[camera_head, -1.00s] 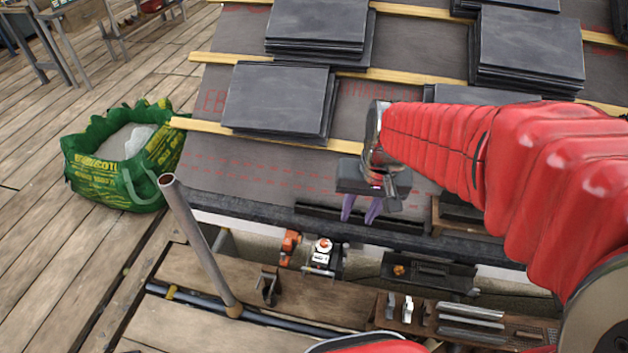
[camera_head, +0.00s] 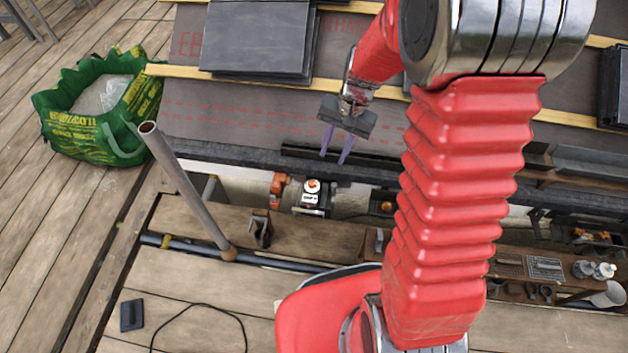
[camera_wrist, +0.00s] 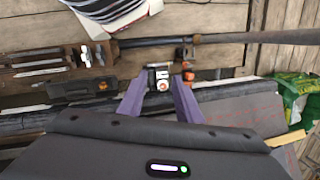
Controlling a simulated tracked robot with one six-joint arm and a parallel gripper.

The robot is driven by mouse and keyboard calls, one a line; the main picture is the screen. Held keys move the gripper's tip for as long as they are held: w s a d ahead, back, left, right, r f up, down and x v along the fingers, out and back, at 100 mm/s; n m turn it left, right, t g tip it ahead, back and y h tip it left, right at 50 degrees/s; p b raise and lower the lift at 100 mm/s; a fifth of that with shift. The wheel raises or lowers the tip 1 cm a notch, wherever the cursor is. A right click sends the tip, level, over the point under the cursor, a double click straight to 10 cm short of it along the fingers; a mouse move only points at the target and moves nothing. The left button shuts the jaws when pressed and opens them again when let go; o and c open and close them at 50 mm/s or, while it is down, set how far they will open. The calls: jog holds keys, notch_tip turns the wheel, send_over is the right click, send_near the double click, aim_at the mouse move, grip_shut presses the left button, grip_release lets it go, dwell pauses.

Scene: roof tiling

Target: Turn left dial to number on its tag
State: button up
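The left dial (camera_head: 312,186) is a white unit with an orange knob, on the ledge below the roof edge. A small white tag (camera_head: 310,198) is on its front; its print is too small to read. My gripper (camera_head: 333,159) has two purple fingers, spread apart and empty, above and slightly right of the dial in the head view. In the wrist view, the left dial (camera_wrist: 161,84) shows between the fingertips (camera_wrist: 159,80), and the gap to it cannot be judged. A second unit with an orange knob (camera_head: 387,207) is to the right, partly hidden by my arm.
An orange-and-black item (camera_head: 277,190) stands just left of the dial. A steel pole (camera_head: 185,190) rises at the left, near a metal bracket (camera_head: 260,229). Slate stacks (camera_head: 258,40) lie on the roof. A green bag (camera_head: 98,105) stands on the planks.

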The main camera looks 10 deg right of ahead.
aim_at(313, 183)
jog(key=w+d+f+m, duration=0.1)
jog(key=w+f+m, duration=0.4)
jog(key=f, duration=0.5)
jog(key=w+d+f+m+t+y, duration=0.1)
jog(key=w+f+m, duration=0.4)
jog(key=f, duration=0.4)
jog(key=w+d+f+m+t, duration=0.1)
jog(key=w+f+m, duration=0.4)
jog(key=f, duration=0.5)
jog(key=shift+w+d+f+m+y, duration=0.35)
jog(key=shift+w+d+m+y, duration=0.05)
jog(key=shift+w, duration=0.25)
jog(key=shift+x, duration=6.85)
jog(key=shift+c, duration=0.6)
jog(key=c, duration=0.6)
